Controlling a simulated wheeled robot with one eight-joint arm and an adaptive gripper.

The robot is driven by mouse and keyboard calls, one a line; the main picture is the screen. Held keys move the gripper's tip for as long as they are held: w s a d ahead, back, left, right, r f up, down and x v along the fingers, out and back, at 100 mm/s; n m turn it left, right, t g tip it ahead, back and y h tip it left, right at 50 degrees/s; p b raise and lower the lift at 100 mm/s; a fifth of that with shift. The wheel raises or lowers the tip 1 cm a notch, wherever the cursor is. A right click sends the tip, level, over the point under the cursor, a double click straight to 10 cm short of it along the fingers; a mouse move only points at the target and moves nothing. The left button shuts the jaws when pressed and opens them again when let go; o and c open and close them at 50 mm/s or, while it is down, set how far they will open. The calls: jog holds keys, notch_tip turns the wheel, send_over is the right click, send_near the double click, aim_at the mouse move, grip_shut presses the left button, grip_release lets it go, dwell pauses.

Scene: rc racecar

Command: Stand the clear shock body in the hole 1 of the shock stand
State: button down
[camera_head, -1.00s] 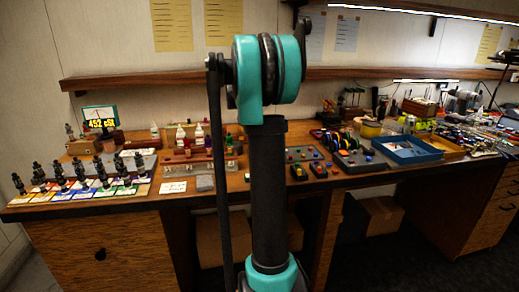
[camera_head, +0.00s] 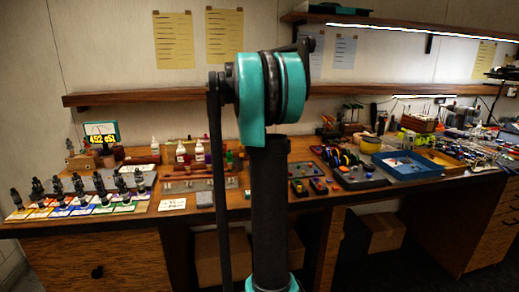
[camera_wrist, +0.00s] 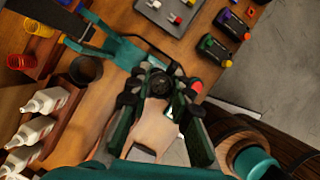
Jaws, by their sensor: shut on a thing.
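My gripper (camera_wrist: 160,100) shows in the wrist view, its dark fingers closed around a small dark round-topped piece (camera_wrist: 158,84). This piece is seen end-on, so I cannot tell whether its body is clear. It is over the front part of the bench. In the head view my gripper is hidden behind my own arm. A long grey block (camera_head: 188,186) lies on the bench left of my arm in the head view. It may be the shock stand, but its holes cannot be made out.
Several dark shocks (camera_head: 80,188) stand on coloured cards at the bench's left end. White bottles (camera_wrist: 38,101) stand left of my gripper in the wrist view. A blue tray (camera_head: 408,165) lies at the right. The bench edge drops to grey floor.

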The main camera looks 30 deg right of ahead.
notch_tip(320, 180, up, 12)
jog(key=shift+f, duration=0.15)
dwell(0.5)
